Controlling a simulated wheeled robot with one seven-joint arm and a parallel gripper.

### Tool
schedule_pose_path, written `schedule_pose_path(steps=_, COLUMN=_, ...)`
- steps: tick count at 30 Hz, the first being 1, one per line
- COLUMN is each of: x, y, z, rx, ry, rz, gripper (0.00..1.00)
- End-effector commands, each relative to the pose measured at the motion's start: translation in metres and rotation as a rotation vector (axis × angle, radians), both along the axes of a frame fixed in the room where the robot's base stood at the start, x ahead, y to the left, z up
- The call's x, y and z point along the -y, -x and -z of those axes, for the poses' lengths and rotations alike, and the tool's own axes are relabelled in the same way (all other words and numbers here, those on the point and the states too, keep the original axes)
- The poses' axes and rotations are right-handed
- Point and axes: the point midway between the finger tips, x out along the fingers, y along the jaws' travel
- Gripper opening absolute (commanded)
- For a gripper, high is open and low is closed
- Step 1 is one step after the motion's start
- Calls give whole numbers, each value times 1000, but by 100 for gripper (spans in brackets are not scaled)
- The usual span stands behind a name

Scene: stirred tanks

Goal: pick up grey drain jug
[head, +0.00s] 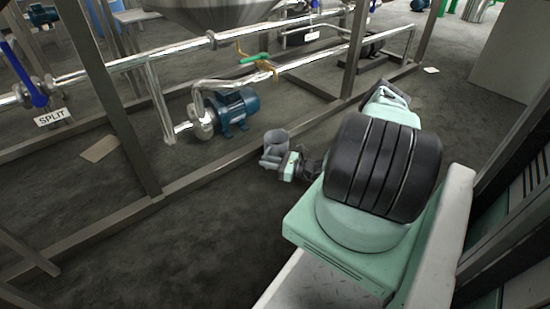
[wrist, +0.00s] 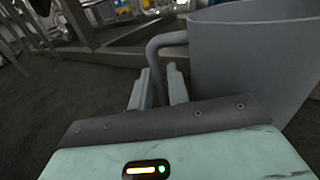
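The grey drain jug (head: 276,143) is upright, low beside the skid's bottom rail, in the middle of the head view. It fills the upper right of the wrist view (wrist: 250,65), its handle (wrist: 156,62) on the left side. My gripper (wrist: 160,85) has its two fingers close together, one on each side of the handle's lower part, with almost no gap left. It looks shut on the handle. In the head view my gripper (head: 276,160) reaches the jug from the lower right. I cannot tell whether the jug's bottom touches the floor.
A blue pump motor (head: 233,107) stands behind the jug inside the frame. The bottom rail (head: 205,172) runs close behind the jug. A post (head: 120,110) rises at left. The dark floor (head: 190,240) in front of the rail is clear.

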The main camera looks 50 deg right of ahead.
Motion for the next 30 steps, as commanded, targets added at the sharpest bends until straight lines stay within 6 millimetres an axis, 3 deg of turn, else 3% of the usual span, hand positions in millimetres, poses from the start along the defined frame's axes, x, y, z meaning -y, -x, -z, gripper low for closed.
schedule_pose_path(steps=10, x=-3, y=-8, z=0, rx=-1, ry=0, rz=-1, gripper=17)
schedule_pose_path(steps=12, x=-3, y=-8, z=0, rx=-1, ry=0, rz=-1, gripper=0)
schedule_pose_path(steps=23, x=-3, y=-8, z=-2, rx=2, ry=2, rz=0, gripper=0)
schedule_pose_path(steps=30, x=-2, y=-8, z=-20, rx=2, ry=2, rz=0, gripper=0)
